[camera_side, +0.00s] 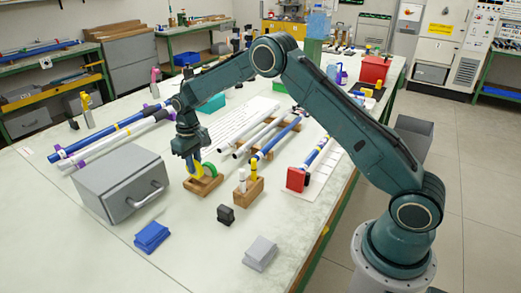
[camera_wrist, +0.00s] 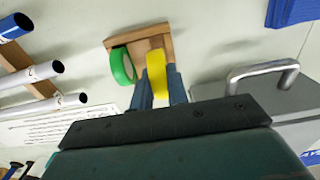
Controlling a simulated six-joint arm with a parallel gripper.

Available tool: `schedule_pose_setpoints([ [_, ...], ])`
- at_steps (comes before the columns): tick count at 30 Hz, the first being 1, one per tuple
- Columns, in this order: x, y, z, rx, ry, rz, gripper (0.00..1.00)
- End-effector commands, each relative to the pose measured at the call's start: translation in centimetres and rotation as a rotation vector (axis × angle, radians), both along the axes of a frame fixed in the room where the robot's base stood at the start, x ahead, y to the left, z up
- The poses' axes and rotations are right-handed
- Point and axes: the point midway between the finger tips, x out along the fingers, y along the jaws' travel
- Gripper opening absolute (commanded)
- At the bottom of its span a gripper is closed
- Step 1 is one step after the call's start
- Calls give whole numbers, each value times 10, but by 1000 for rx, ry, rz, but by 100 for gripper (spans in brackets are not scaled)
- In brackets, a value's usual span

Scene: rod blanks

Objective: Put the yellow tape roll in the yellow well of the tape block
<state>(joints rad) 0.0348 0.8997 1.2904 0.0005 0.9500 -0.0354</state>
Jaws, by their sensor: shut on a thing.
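The wooden tape block (camera_side: 204,188) sits on the table, right of the grey box; in the wrist view it is at the top (camera_wrist: 158,31). A green tape roll (camera_side: 210,170) stands upright at the block, on the left in the wrist view (camera_wrist: 121,66). My gripper (camera_side: 194,162) points down over the block, its fingers on both sides of the yellow tape roll (camera_wrist: 156,72). In the side view the yellow roll (camera_side: 197,168) is partly hidden by my fingers. It is upright beside the green roll. I cannot tell whether it touches the well floor.
A grey box with a handle (camera_side: 122,186) stands close on the left. A second wooden block (camera_side: 249,190) with upright pieces is to the right. Rods (camera_side: 232,130) lie behind.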

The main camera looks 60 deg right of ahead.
Motion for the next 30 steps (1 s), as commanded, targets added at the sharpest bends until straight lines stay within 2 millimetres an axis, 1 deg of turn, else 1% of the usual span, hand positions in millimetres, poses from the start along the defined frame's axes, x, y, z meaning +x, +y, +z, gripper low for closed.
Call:
schedule_pose_setpoints([
  [5, -1, 0, -14, 0, 3, 0, 0],
  [9, -1, 0, -31, 0, 4, 0, 0],
  [12, -1, 0, -39, 0, 2, 0, 0],
  [15, -1, 0, -43, 0, 1, 0, 0],
  [27, -1, 0, -46, 0, 1, 0, 0],
  [28, 0, 0, -45, 0, 1, 0, 22],
  [30, 0, 0, -45, 0, 1, 0, 35],
])
